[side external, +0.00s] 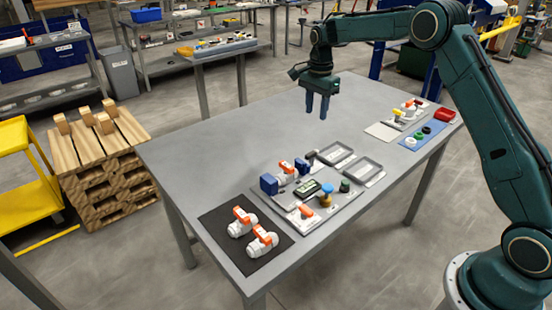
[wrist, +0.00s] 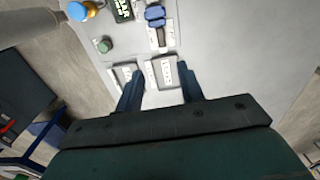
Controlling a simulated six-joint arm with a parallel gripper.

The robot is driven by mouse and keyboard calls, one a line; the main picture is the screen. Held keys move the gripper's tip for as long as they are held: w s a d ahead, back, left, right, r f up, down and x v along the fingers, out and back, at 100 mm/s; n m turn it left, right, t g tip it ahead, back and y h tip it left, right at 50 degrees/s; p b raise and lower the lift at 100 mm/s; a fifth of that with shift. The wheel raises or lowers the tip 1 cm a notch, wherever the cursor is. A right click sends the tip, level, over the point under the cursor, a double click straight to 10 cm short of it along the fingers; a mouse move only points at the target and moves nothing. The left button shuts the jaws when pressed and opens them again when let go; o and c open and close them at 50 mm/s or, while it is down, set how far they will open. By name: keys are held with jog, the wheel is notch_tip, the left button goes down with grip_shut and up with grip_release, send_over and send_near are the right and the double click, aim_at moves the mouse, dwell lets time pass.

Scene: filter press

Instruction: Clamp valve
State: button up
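A white valve with an orange handle (side external: 286,174) sits on the grey fixture plate (side external: 262,196), between a blue block (side external: 268,184) on its left and another blue block (side external: 302,166) on its right. Whether the blocks press on the valve is too small to tell. A blue part with a dark stem (wrist: 155,14) shows at the top of the wrist view. Two more white valves with orange handles (side external: 243,222) (side external: 263,242) lie on a black mat (side external: 218,222). My gripper (side external: 317,114) hangs above the table behind the fixture, fingers apart and empty; they also show apart in the wrist view (wrist: 160,92).
The plate carries a dark display (side external: 307,189), a blue-topped yellow knob (side external: 327,196), a green knob (side external: 345,185) and two shallow trays (side external: 334,153) (side external: 363,169). The table's back left is bare.

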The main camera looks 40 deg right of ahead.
aim_at(312, 153)
jog(key=shift+w+d+f, duration=0.2)
jog(key=shift+w+f, duration=0.05)
jog(key=shift+f, duration=0.35)
notch_tip(312, 153, down, 14)
jog(key=shift+r, duration=0.1)
dwell(0.5)
grip_shut()
